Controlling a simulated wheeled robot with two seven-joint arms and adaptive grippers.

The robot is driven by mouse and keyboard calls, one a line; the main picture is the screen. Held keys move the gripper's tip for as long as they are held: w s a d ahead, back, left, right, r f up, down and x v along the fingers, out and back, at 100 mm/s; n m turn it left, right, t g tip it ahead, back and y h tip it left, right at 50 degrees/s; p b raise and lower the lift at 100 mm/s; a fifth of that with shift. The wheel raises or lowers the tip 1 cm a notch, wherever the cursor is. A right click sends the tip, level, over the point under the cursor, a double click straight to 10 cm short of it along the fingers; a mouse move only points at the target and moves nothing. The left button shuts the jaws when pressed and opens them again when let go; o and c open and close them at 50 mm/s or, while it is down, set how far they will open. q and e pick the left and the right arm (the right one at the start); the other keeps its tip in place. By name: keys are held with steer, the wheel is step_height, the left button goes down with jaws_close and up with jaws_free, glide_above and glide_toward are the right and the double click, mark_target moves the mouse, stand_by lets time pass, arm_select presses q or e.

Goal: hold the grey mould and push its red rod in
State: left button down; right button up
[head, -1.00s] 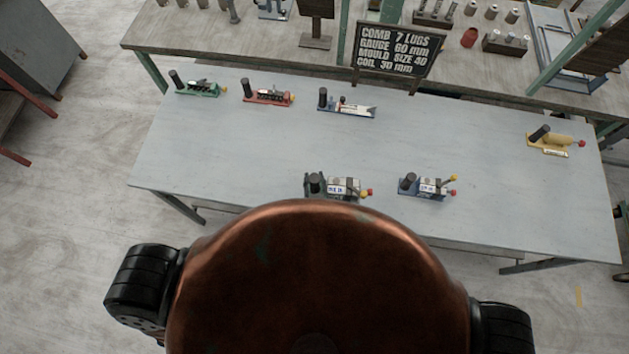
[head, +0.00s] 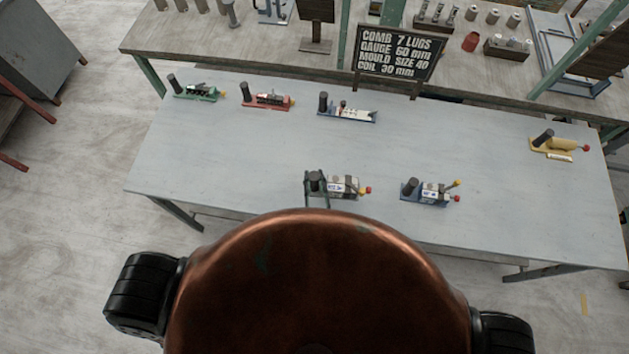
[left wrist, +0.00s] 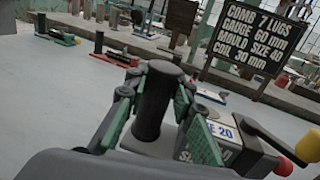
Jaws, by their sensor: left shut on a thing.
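The mould with a grey-white block (head: 344,187) stands near the table's front edge. It has a black upright post (left wrist: 158,100), a blue-lettered label reading "20" (left wrist: 221,131), a yellow knob (left wrist: 307,145) on a black lever and a red knob (left wrist: 284,167) low at its right end. The red knob also shows in the head view (head: 368,190). My left gripper (head: 316,187) is shut on the post, its green-padded fingers (left wrist: 165,105) on both sides of it. The red knob's rod itself is hidden. My right gripper is not in view.
A blue-based mould (head: 428,193) stands just right of the held one. Green (head: 196,95), red (head: 266,101) and blue-white (head: 347,113) devices stand along the back, a yellow one (head: 555,144) far right. A black sign (head: 398,53) stands behind. The table's middle is clear.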

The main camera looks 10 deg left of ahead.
arm_select(q)
steer(key=shift+w+a+f+b, duration=0.2)
steer(key=shift+w+f+b, duration=0.8)
steer(key=shift+w, duration=0.25)
steer(key=w+f+b, duration=0.3)
steer(key=w+f, duration=0.1)
steer(key=shift+w+a, duration=0.3)
steer(key=shift+a, duration=0.1)
steer(key=shift+w+f+b, duration=0.1)
steer(key=shift+f+b, duration=0.05)
steer(key=shift+b, duration=0.15)
steer(key=shift+w+a+f+b, duration=0.1)
steer(key=shift+w+f+b, duration=0.45)
steer(key=shift+f+b, duration=0.1)
steer(key=shift+r, duration=0.1)
